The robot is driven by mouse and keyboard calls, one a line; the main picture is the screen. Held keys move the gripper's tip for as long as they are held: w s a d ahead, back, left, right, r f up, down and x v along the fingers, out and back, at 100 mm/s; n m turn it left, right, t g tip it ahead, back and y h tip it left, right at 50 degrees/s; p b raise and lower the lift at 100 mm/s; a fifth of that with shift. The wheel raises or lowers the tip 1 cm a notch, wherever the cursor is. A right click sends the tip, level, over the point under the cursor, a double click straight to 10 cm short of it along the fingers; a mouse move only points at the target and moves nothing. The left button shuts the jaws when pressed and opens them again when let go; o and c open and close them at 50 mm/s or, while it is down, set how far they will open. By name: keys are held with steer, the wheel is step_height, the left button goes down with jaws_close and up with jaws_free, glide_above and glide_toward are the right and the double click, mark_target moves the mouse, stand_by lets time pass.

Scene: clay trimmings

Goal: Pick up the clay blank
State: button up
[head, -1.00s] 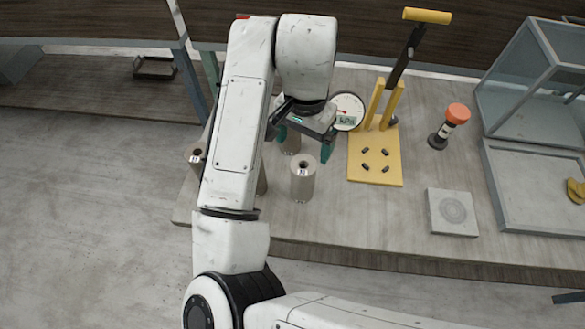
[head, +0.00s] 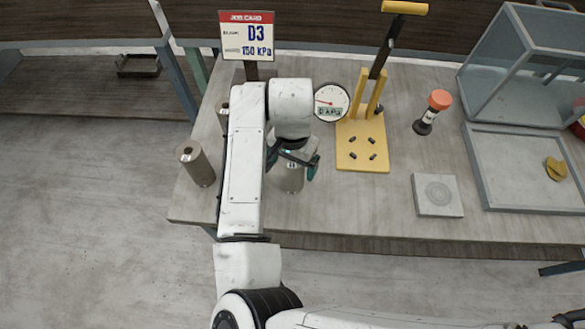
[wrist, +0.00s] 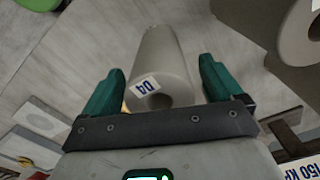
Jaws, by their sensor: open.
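A grey cylindrical clay blank (head: 291,182) with a hole in its top stands near the table's front edge. My gripper (head: 292,163) is open just above it, partly hiding it. In the wrist view, this blank (wrist: 163,62) shows between the green fingers of my gripper (wrist: 162,85), with gaps at both sides; its label appears to read D4. Another blank (head: 198,168) stands at the table's left edge, and one more (head: 223,112) is mostly hidden behind my arm. The job card (head: 247,36) reads D3 and 150 kPa.
A yellow press (head: 361,150) with a lever and a round gauge (head: 331,101) stands right of my gripper. Farther right are an orange-topped tool (head: 432,112), a square grey plate (head: 437,195), a grey tray (head: 500,196) and a glass-sided box (head: 510,75).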

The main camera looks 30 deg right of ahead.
steer(key=c, duration=1.6)
steer(key=shift+r, duration=0.1)
